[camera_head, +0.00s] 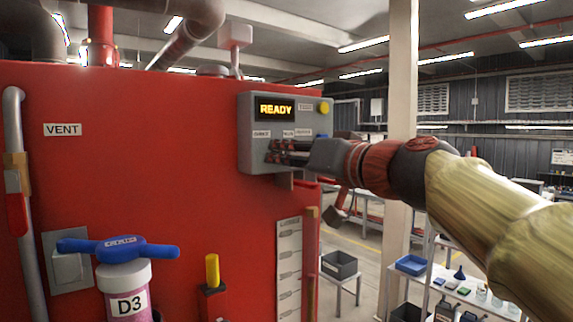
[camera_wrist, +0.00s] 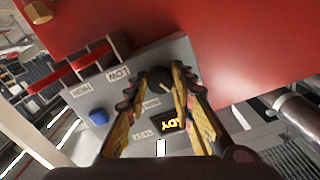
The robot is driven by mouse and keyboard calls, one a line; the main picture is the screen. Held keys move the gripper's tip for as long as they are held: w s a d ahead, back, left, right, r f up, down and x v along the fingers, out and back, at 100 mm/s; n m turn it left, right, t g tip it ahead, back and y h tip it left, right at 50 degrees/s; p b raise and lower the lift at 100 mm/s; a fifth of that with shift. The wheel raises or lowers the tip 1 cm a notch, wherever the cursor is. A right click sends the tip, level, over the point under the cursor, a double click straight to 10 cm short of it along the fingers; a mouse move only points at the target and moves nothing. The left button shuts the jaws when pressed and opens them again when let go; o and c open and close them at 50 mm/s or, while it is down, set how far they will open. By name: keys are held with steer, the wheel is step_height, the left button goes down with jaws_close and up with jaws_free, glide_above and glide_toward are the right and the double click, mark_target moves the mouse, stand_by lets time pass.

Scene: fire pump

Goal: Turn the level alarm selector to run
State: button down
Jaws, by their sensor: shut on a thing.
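The grey control panel (camera_head: 250,140) is mounted on the right edge of the red tank and has a lit READY display (camera_head: 275,108). My gripper (camera_head: 283,151) reaches in from the right against the panel's lower part. In the wrist view, the two yellow-padded fingers of my gripper (camera_wrist: 162,88) close on a dark round selector knob (camera_wrist: 157,75) with a pale pointer mark. The fingers partly cover the knob and nearby labels. In the head view the knob is hidden behind the gripper.
A yellow button (camera_head: 324,107) and a blue button (camera_wrist: 97,117) are on the panel near the knob. The blue-handled valve (camera_head: 118,249) and a yellow-topped post (camera_head: 212,270) stand lower left. A white column (camera_head: 402,60) rises behind my arm.

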steer(key=m+b, duration=0.1)
steer(key=m, duration=1.1)
steer(key=shift+m, duration=0.4)
stand_by(0.3)
steer(key=c, duration=1.5)
jaws_free()
steer(key=v, duration=1.2)
